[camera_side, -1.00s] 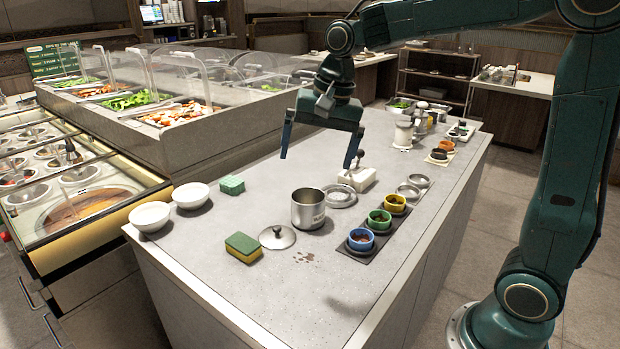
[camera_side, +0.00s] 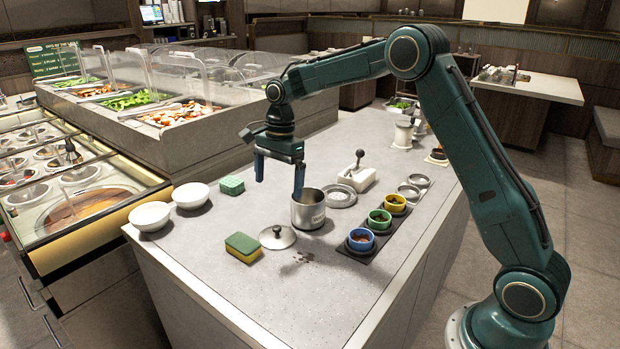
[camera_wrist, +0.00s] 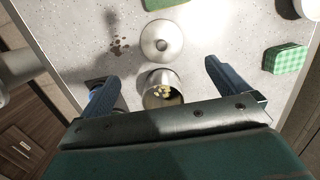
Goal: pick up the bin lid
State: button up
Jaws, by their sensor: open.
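The bin lid is a round silver metal lid with a knob (camera_side: 277,236), lying flat on the grey counter in front of the metal bin. It also shows in the wrist view (camera_wrist: 161,41), beyond the fingertips. The silver bin (camera_side: 308,212) stands upright with its top open; in the wrist view (camera_wrist: 161,88) some pale bits show inside it. My gripper (camera_side: 279,186) is open and empty, fingers pointing down, above the counter near the bin and behind the lid. In the wrist view its two blue fingers (camera_wrist: 158,75) are spread on either side of the bin.
A yellow-green sponge (camera_side: 243,247) lies left of the lid, and a green sponge (camera_side: 231,185) farther back. Two white bowls (camera_side: 150,216) stand at the left edge. A dark tray with blue, green and yellow sauce cups (camera_side: 361,239) is right of the bin. Brown spots (camera_side: 303,257) mark the counter.

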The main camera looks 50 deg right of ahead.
send_over(277, 227)
jog(key=shift+d+f, duration=0.1)
jog(key=shift+f, duration=4.15)
jog(key=shift+f, duration=0.1)
jog(key=shift+f, duration=2.55)
jog(key=c, duration=0.7)
